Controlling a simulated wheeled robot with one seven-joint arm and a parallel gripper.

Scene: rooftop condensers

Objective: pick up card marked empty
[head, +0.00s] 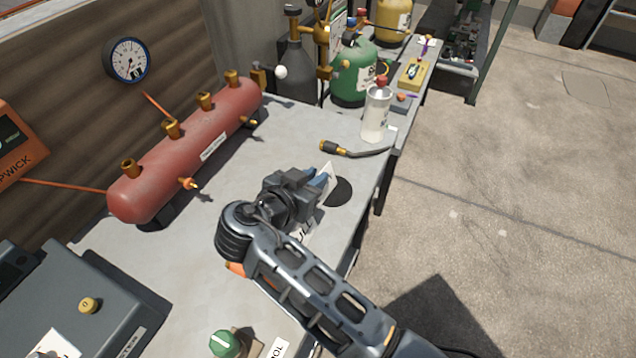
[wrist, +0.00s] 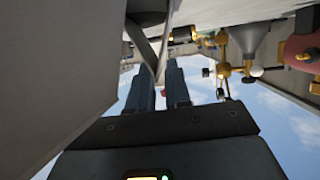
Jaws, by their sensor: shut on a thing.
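My gripper (head: 319,178) is shut on a white card (head: 329,176), held upright above the grey bench. The marking on this card cannot be read from here. In the wrist view, the two blue-grey fingers of my gripper (wrist: 159,82) close on a thin pale edge, which looks like the card (wrist: 164,48) seen nearly edge-on. A second white card (head: 304,234) with large dark letters, partly readable as "UL", lies on the bench below my wrist. My arm hides part of it.
On the bench (head: 290,125), a dark round patch (head: 341,191) lies beside my gripper. A red cylinder (head: 190,145) lies left. The right bench edge is close; open floor lies beyond.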

